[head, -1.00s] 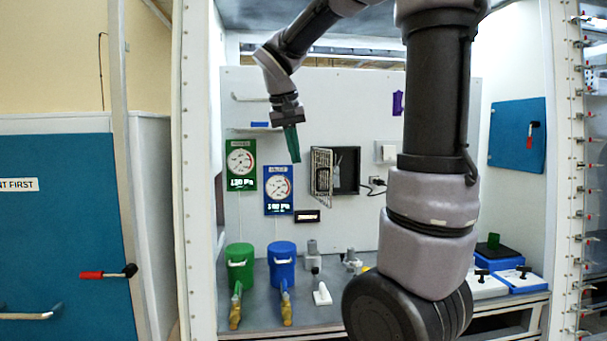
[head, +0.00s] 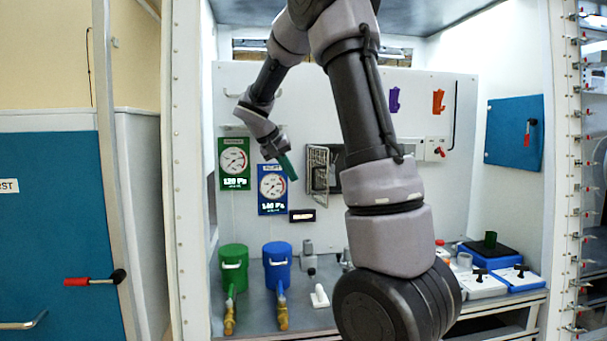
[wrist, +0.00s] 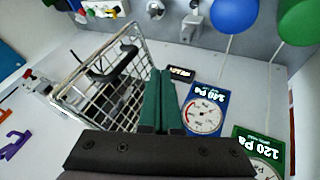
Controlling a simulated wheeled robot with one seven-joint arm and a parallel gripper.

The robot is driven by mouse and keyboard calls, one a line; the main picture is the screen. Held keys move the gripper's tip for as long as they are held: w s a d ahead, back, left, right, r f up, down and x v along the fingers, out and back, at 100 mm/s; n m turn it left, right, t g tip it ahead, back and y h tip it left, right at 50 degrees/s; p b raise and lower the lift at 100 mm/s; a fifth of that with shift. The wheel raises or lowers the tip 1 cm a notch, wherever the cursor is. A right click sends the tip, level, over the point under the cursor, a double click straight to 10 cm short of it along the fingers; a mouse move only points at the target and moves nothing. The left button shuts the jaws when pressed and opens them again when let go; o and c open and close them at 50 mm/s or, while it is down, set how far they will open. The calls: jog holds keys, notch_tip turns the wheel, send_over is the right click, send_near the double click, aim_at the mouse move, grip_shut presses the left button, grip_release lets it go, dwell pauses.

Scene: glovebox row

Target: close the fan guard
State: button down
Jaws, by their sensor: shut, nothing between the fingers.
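The fan guard (head: 318,170) is a wire-mesh door on the back panel, swung open at the left of a dark square fan opening (head: 334,176), which my arm partly hides in the head view. In the wrist view the guard (wrist: 92,88) stands out from the panel, with a dark handle bar (wrist: 113,64) on it. My gripper (head: 288,166) has green fingers, shut and empty, a little left of the guard in the head view. In the wrist view the fingertips (wrist: 160,74) are close to the guard's edge; I cannot tell whether they touch.
A green gauge (head: 234,163) and a blue gauge (head: 272,189) hang left of the guard. A small display (head: 302,215) is below it. Green (head: 233,262) and blue (head: 277,262) canisters stand on the bench. Purple and orange hooks hang at the right of the panel.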

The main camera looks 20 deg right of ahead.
jog(key=shift+s+d, duration=0.35)
jog(key=shift+d, duration=0.55)
jog(key=shift+s+d, duration=0.3)
jog(key=shift+d, duration=0.6)
jog(key=shift+s+d+r, duration=0.1)
jog(key=shift+d, duration=0.05)
